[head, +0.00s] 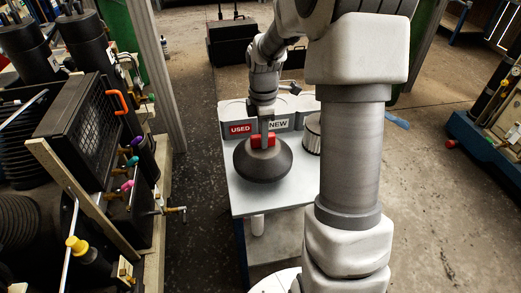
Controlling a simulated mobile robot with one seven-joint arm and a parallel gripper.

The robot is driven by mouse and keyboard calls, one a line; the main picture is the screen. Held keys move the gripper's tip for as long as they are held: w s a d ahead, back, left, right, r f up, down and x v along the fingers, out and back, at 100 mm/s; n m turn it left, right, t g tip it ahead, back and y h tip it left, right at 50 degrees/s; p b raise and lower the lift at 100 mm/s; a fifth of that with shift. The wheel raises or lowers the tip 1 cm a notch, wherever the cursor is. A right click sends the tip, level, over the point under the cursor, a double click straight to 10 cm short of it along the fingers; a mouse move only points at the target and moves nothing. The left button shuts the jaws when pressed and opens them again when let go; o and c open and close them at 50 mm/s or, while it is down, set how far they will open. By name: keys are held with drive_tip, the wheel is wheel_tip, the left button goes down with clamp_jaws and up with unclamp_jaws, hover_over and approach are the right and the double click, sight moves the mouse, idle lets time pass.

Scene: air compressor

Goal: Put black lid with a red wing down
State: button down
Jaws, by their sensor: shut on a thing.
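The black lid (263,163) is a wide dark dome with a red wing (264,141) on top. It is at the front left of the small light-topped table (242,203), in the head view. My gripper (265,133) is directly above the lid and shut on the red wing. The lid looks level. I cannot tell whether its underside touches the table top, because the dome hides it.
Behind the lid stand bins labelled USED (240,128) and NEW (279,124). A pleated filter (312,134) stands to the right, partly hidden by my arm. Compressor machinery (85,130) fills the left. The floor between machine and table is clear.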

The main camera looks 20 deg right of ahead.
sight(259, 147)
drive_tip(key=shift+w+a+f, duration=0.35)
drive_tip(key=shift+w+f, duration=0.05)
drive_tip(key=shift+w, duration=0.05)
drive_tip(key=shift+f+b, duration=0.7)
drive_tip(key=shift+f, duration=1.2)
drive_tip(key=shift+f, duration=0.15)
drive_tip(key=c, duration=0.7)
unclamp_jaws()
